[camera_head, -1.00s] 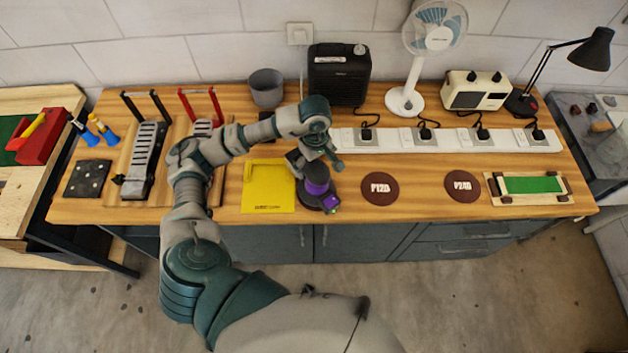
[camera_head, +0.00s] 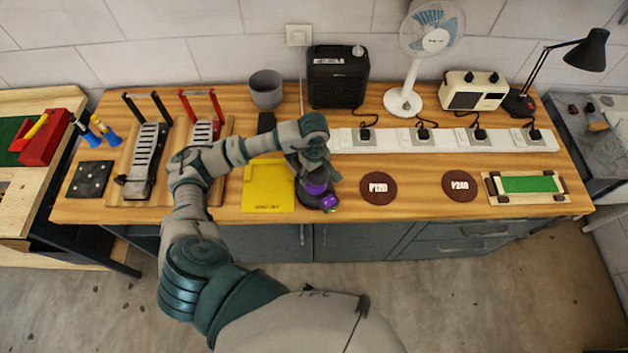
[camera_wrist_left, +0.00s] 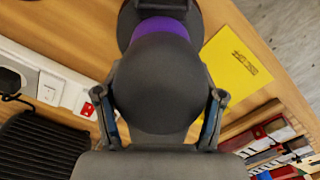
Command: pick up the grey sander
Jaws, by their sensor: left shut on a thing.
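The grey sander (camera_head: 316,188) has a dark grey domed top, a purple band and a dark round base. In the head view it stands near the bench's front edge, just right of a yellow sheet. My left gripper (camera_head: 313,172) is over it from above and hides much of its top. In the left wrist view my left gripper (camera_wrist_left: 160,97) has one finger on each side of the sander's grey dome (camera_wrist_left: 160,80), shut on it. The sander looks upright and at bench level; any gap under it cannot be told. My right gripper is out of view.
The yellow sheet (camera_head: 268,188) lies left of the sander. Two brown discs, P120 (camera_head: 380,188) and one farther right (camera_head: 459,186), lie on its right. A white power strip (camera_head: 440,140) runs behind. A black heater-like box (camera_head: 338,78) stands at the back.

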